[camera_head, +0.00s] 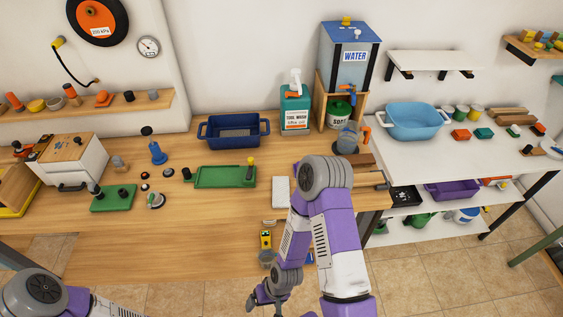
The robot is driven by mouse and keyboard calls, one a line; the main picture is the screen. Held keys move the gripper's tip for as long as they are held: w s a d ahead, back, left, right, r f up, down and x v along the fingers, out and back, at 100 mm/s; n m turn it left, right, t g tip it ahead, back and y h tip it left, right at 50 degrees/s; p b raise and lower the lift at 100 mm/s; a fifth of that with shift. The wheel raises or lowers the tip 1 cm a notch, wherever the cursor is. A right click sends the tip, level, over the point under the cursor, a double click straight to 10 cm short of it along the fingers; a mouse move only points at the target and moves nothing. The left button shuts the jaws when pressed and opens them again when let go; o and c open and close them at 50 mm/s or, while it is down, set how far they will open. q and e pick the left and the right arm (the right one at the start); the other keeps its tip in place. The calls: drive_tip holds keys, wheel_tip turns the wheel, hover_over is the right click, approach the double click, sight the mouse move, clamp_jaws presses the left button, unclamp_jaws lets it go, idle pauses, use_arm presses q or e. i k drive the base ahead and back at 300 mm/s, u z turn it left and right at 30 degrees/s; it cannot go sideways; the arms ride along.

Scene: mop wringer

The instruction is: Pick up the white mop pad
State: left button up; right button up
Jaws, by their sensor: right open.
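A white, textured rectangular pad (281,191), which looks like the mop pad, lies flat on the wooden table just left of my right arm's raised elbow. My arm stands close beside it in the picture and may cover part of it. My right gripper (264,299) hangs low at the bottom middle, well below the pad in the picture and apart from it. Its dark fingers are open with nothing seen between them. Of my left arm only a link shows at the bottom left corner; its gripper is out of view.
A green tray (222,177) and a dark blue basin (234,132) stand left of the pad. A teal wash bottle (295,112) and a water tank (347,58) stand behind. Small yellow and grey items lie near the table's front edge.

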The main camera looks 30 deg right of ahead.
sight(280, 199)
drive_tip(key=z, duration=1)
